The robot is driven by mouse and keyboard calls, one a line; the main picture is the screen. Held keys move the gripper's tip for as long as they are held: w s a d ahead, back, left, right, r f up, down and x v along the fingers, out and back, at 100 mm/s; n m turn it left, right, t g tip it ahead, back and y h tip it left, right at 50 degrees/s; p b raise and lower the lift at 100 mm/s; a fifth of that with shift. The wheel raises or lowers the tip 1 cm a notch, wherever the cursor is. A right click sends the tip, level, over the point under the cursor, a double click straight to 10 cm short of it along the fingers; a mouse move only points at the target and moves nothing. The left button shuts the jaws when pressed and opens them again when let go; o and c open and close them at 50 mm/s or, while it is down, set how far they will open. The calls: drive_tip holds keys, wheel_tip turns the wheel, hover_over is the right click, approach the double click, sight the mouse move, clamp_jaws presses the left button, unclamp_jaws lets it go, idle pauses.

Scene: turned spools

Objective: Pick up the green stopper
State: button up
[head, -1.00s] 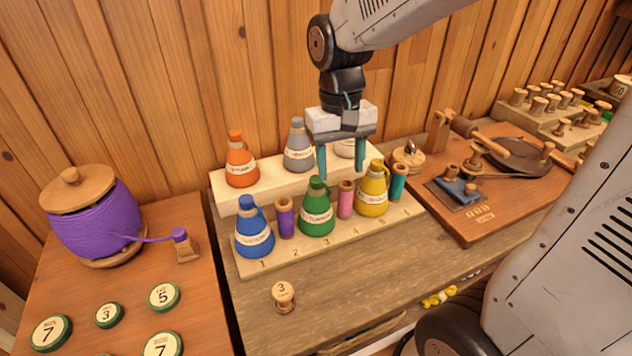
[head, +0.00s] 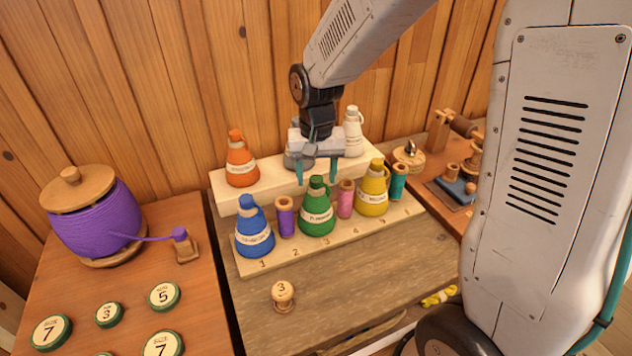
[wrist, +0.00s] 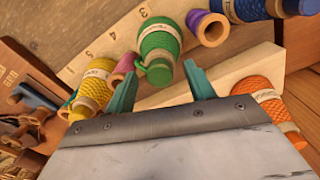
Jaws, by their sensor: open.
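The green bottle (head: 317,212) with a pale label stands on the numbered front rack, its green stopper (head: 317,182) on top. My gripper (head: 316,172) is open and empty, with its teal fingers just above and behind the stopper in the head view. In the wrist view the green bottle (wrist: 158,45) shows beyond the gap between the fingers (wrist: 163,88), its stopper (wrist: 159,73) close to the fingertips. I see no contact between the fingers and the stopper.
A purple spool (head: 285,217) and a pink spool (head: 346,198) flank the green bottle. A blue bottle (head: 254,235) and a yellow bottle (head: 371,195) stand farther out. Orange (head: 241,162) and white (head: 353,133) bottles are on the raised step behind. The table front holds one wooden spool (head: 283,295).

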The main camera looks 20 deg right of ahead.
drive_tip(key=c, duration=1)
drive_tip(key=shift+c, duration=0.2)
